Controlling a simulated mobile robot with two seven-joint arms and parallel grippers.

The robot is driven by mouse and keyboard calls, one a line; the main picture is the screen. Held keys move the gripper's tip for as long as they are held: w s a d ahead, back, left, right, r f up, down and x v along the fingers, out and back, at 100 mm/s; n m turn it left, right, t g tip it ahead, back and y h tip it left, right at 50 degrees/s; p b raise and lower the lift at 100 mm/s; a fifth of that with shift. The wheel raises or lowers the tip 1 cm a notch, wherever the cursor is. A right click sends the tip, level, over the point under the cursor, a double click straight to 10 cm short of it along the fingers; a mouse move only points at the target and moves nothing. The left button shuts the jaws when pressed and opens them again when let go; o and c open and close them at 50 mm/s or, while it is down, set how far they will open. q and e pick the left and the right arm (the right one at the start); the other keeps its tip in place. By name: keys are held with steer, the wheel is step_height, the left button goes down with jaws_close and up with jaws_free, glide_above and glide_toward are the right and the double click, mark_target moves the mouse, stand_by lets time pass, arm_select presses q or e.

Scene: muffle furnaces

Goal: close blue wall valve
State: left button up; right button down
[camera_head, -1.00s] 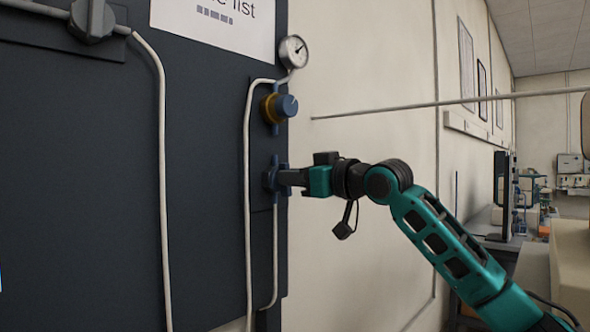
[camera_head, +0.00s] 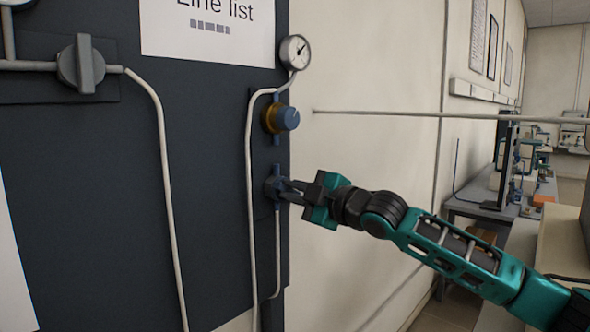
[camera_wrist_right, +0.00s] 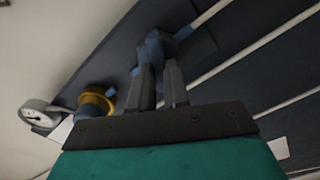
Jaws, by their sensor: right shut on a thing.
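The blue wall valve (camera_head: 272,187) sits low on the right edge of the dark panel, on a thin vertical pipe. My right gripper (camera_head: 284,189) reaches it from the right and is shut on its blue handle. In the right wrist view the two grey fingers (camera_wrist_right: 160,82) close around the blue valve (camera_wrist_right: 158,48), which they partly hide. My left gripper is in neither view.
A regulator with a blue knob and yellow ring (camera_head: 285,118) is just above the valve, with a round gauge (camera_head: 295,52) higher up. A grey valve (camera_head: 82,64) is at upper left. White pipes run down the dark panel (camera_head: 100,200). A desk with a monitor stands at right.

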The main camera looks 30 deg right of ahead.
steer(key=n+p, duration=0.2)
steer(key=shift+n, duration=0.3)
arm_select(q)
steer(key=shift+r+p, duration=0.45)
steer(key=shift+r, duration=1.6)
arm_select(e)
steer(key=shift+f+n, duration=0.15)
steer(key=shift+n, duration=1.35)
steer(key=c, duration=1.1)
jaws_free()
steer(key=shift+s, duration=0.15)
arm_select(q)
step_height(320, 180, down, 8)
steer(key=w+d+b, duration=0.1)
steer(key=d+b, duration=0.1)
steer(key=b, duration=0.8)
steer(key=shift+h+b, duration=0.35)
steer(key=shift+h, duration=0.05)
arm_select(e)
steer(key=v, duration=1.2)
steer(key=shift+s+d, duration=0.15)
steer(key=shift+s, duration=0.1)
